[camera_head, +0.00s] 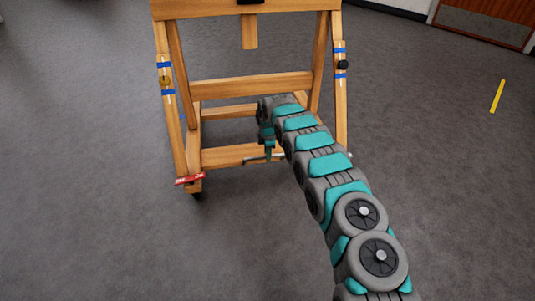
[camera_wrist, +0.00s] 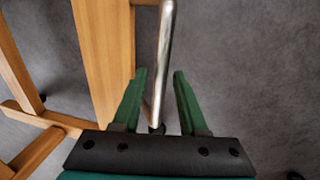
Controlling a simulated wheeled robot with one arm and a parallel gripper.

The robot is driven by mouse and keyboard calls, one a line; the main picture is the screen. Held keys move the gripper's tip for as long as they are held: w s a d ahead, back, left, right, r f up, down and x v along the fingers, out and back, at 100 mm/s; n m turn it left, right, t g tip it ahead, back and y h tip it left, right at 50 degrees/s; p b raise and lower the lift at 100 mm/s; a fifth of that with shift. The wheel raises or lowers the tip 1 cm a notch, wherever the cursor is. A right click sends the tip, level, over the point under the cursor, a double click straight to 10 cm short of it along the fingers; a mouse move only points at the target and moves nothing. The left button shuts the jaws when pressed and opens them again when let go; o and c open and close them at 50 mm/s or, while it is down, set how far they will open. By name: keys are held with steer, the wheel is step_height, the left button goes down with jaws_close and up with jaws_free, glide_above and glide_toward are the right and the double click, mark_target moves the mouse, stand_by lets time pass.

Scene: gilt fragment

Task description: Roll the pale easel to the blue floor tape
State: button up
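The pale wooden easel (camera_head: 250,84) stands upright on the grey floor, in the upper middle of the head view. Blue bands wrap both its side posts. My gripper (camera_head: 266,146) is low at its front, by the lower crossbars. In the wrist view my gripper (camera_wrist: 159,74) has two green fingers spread apart. A shiny metal rod (camera_wrist: 163,50) runs between them, with a gap on each side. A wooden post (camera_wrist: 102,50) of the easel is just left of the fingers. No blue tape shows on the floor.
A yellow tape strip (camera_head: 497,96) lies on the floor at the right. A red piece (camera_head: 189,180) and a dark caster (camera_head: 196,194) are at the easel's left foot. A brown door (camera_head: 487,22) is at the far right. Floor around the easel is clear.

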steer(key=shift+o, duration=0.5)
steer(key=shift+r, duration=0.1)
step_height(320, 180, up, 8)
steer(key=s, duration=0.1)
steer(key=shift+s+d+f, duration=0.2)
steer(key=shift+s+f, duration=0.05)
